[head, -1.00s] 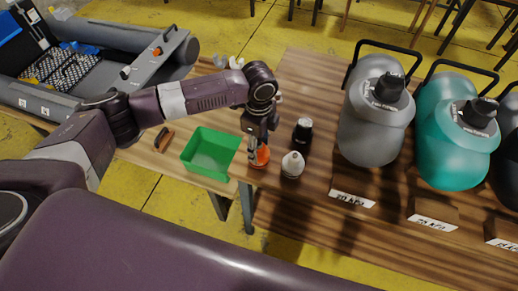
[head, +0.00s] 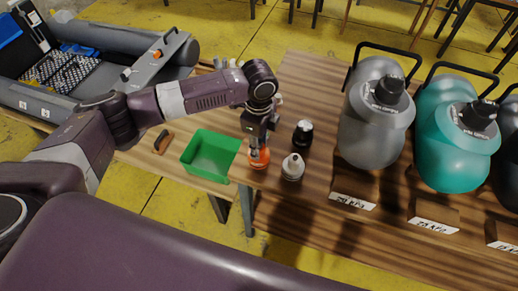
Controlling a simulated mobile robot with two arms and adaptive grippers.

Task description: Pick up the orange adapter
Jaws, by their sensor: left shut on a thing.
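The orange adapter (head: 259,159) stands on the wooden table between the green bin and a white-grey adapter. My left gripper (head: 256,147) comes down on it from above and is shut on its upper part. The fingers partly hide the adapter's top. The adapter appears to be at table height; I cannot tell whether it touches the wood. My right gripper is not in view.
A white-grey adapter (head: 293,167) stands close to the right, with a black adapter (head: 302,133) behind it. The green bin (head: 209,155) is to the left. A grey inflatable boat (head: 150,65) lies at the back left.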

